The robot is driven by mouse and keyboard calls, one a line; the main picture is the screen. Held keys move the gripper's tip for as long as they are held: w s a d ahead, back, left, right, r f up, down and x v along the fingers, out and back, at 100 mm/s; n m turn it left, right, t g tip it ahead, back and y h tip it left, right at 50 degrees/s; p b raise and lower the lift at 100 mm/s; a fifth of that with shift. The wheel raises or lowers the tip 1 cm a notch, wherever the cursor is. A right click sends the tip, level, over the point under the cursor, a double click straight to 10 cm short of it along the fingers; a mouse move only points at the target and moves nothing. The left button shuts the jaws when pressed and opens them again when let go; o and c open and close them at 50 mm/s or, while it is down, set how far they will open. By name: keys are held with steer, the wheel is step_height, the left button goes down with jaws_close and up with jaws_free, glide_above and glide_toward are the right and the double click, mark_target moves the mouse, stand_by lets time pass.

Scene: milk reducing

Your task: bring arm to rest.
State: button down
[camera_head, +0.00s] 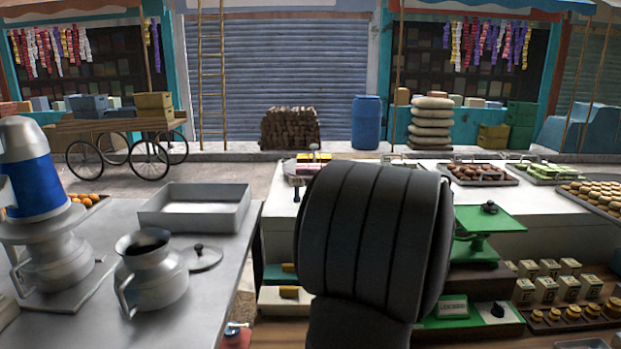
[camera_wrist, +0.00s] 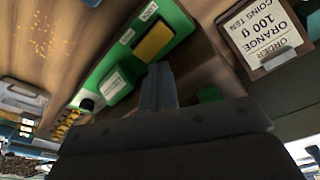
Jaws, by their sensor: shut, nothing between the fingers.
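My gripper (camera_wrist: 158,88) shows in the wrist view as two grey fingers close together. It is shut and holds nothing. In that view the fingers point toward a green tray (camera_wrist: 115,52) with a yellow block (camera_wrist: 153,42) on it, and they seem apart from it. In the head view my dark, ribbed arm (camera_head: 372,235) fills the middle foreground. The gripper itself cannot be made out there, and the arm hides part of the white counter.
A metal pot (camera_head: 152,275), a lid (camera_head: 201,257) and a rectangular tray (camera_head: 196,222) stand on the left counter. A green scale (camera_head: 487,220) and rows of weights stand at the right. In the wrist view an order card (camera_wrist: 262,35) stands at upper right.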

step_height(320, 180, down, 6)
step_height(320, 180, up, 9)
steer(key=shift+r, duration=0.2)
stand_by(0.4)
steer(key=c, duration=1.1)
jaws_free()
steer(key=o, duration=0.3)
steer(key=shift+d, duration=0.15)
steer(key=o, duration=0.8)
steer(key=shift+n+h, duration=0.4)
steer(key=shift+n, duration=0.2)
steer(key=d, duration=0.2)
steer(key=d+r, duration=0.1)
steer(key=d, duration=0.1)
steer(key=shift+s+d+r, duration=0.1)
steer(key=shift+s+r, duration=0.05)
steer(key=shift+c, duration=0.2)
steer(key=shift+o, duration=0.2)
steer(key=s+d+r+n+h, duration=0.1)
steer(key=s+d+r+n, duration=0.1)
steer(key=d, duration=0.5)
steer(key=s+d+r+n+h, duration=0.1)
steer(key=s+d+r+n, duration=0.1)
steer(key=d, duration=0.5)
steer(key=shift+d+r+n+t, duration=0.2)
steer(key=shift+r+n+t, duration=0.15)
steer(key=shift+n, duration=0.25)
steer(key=x, duration=1)
steer(key=shift+d, duration=0.15)
steer(key=shift+r, duration=0.15)
